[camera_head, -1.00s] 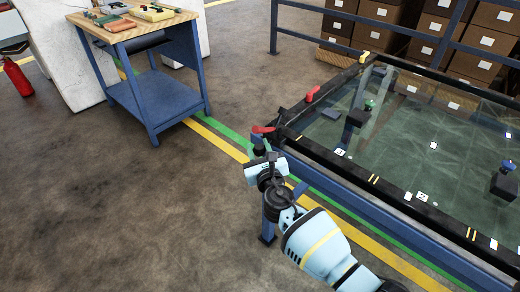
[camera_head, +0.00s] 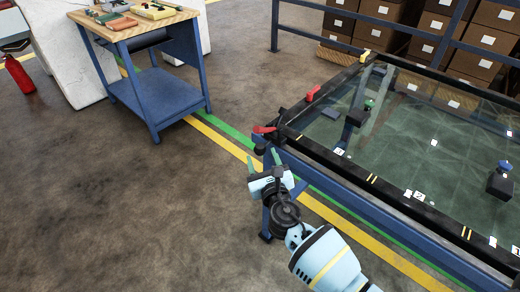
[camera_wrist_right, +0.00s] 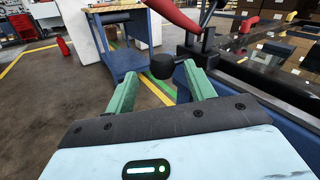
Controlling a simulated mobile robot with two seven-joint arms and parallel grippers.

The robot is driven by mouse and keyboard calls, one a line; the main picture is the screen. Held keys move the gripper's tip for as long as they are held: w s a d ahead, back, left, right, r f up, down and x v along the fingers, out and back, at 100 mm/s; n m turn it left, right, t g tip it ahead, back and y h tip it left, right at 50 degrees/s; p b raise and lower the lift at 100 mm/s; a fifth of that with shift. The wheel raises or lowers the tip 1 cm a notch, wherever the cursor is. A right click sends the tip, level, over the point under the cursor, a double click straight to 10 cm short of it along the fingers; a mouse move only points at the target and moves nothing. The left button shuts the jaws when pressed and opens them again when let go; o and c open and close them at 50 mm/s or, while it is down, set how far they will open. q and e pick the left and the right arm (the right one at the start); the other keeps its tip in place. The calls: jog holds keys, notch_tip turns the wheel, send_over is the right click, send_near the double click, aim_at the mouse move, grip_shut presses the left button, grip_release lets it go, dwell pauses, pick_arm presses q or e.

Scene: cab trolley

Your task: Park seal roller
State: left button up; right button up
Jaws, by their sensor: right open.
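A red-handled tool (camera_head: 264,129) with a dark rounded end (camera_head: 262,147) sits at the near left corner of the glass-topped frame; I take it for the seal roller. In the right wrist view its red handle (camera_wrist_right: 178,16) runs along the top edge, and its black end (camera_wrist_right: 162,66) shows between and beyond my fingertips. My right gripper (camera_head: 264,160) is open and empty just below that corner, its green fingers pointing toward the tool. It also shows in the right wrist view (camera_wrist_right: 160,82). I cannot tell a clear parking place. My left gripper is not in view.
The blue frame carries a glass sheet (camera_head: 400,150) with black edging (camera_head: 350,166). A red piece (camera_head: 312,93) and a yellow piece (camera_head: 364,56) sit along its left edge. A blue wooden-topped bench (camera_head: 160,98) stands upper left. Open floor lies between.

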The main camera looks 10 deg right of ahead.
jog(key=shift+s, duration=1.3)
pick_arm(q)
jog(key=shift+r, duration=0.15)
pick_arm(e)
jog(key=shift+d, duration=0.1)
jog(key=shift+s+f, duration=0.1)
jog(key=s+d+f+m+g+p, duration=0.25)
jog(key=s+f+m, duration=0.35)
jog(key=s+m, duration=0.35)
jog(key=s+d+f+m+g+p, duration=0.25)
jog(key=s+f+m, duration=0.25)
jog(key=s+m, duration=0.4)
pick_arm(q)
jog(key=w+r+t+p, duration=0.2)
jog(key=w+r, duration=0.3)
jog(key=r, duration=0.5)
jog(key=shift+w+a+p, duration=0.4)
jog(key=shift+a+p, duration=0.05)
jog(key=shift+p, duration=0.25)
pick_arm(e)
jog(key=s+d+m+g, duration=0.2)
jog(key=s+m, duration=0.7)
jog(key=s, duration=0.3)
jog(key=s+d+m+g, duration=0.2)
jog(key=s+d+m, duration=0.1)
jog(key=s+m, duration=0.6)
jog(key=s, duration=0.3)
jog(key=shift+s+r+y, duration=0.15)
jog(key=shift+s+y, duration=0.15)
jog(key=shift+y, duration=0.1)
